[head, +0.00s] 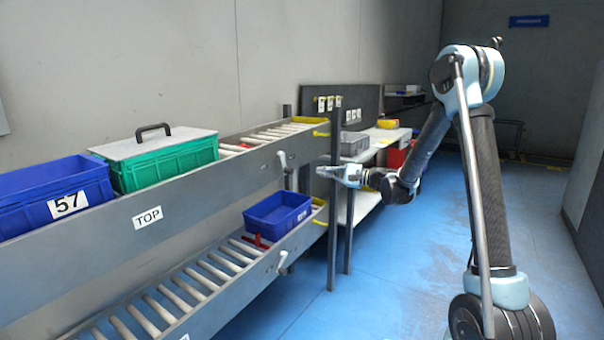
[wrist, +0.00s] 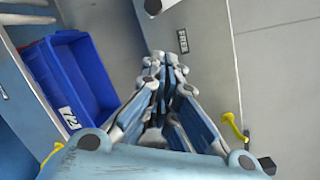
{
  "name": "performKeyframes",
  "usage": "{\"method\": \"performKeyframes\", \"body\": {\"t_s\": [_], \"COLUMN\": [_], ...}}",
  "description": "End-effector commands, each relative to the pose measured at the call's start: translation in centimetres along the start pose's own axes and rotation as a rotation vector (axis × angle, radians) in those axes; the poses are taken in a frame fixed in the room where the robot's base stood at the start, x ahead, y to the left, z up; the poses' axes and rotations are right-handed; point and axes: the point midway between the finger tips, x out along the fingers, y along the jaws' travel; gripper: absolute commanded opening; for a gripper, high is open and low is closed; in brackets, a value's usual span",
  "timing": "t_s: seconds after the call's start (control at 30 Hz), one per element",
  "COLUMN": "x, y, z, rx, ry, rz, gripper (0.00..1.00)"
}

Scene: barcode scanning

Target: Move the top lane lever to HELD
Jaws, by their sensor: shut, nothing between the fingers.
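The top lane lever (head: 283,160) is a pale handle on the outer side of the upper rail, near its far end. It points up and tilts slightly. My gripper (head: 322,170) is shut and empty, just right of the lever and apart from it in the head view. In the wrist view, my closed fingers (wrist: 165,66) point at the grey rail side.
The top lane holds a blue bin marked 57 (head: 68,203) and a lidded green bin (head: 165,165). A blue bin (head: 277,219) sits on the lower lane, beside a red piece; the lower lever (head: 283,261) is nearby. A dark post (head: 333,250) stands near my gripper. Blue floor is clear.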

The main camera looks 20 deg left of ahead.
Motion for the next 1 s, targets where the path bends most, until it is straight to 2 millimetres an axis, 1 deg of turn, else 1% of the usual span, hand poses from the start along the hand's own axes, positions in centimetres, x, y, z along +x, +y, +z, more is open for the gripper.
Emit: {"method": "performKeyframes", "body": {"t_s": [0.03, 0.2, 0.33, 0.47, 0.57, 0.67, 1.0], "x": [-0.3, -1.0, -1.3, -1.1, -0.3, 1.1, 7.0], "y": [-0.3, -1.0, -1.2, -1.3, -1.3, -1.2, -1.1], "z": [-0.7, -2.0, -2.4, -2.5, -2.4, -2.3, -2.0], "rx": [-0.080, -0.320, -0.420, -0.453, -0.454, -0.453, -0.452], "ry": [-0.008, -0.041, -0.056, -0.062, -0.062, -0.064, -0.063], "rz": [0.003, 0.012, 0.014, 0.014, 0.014, 0.015, 0.014], "gripper": [0.00, 0.00, 0.00, 0.00, 0.00, 0.00, 0.00]}}
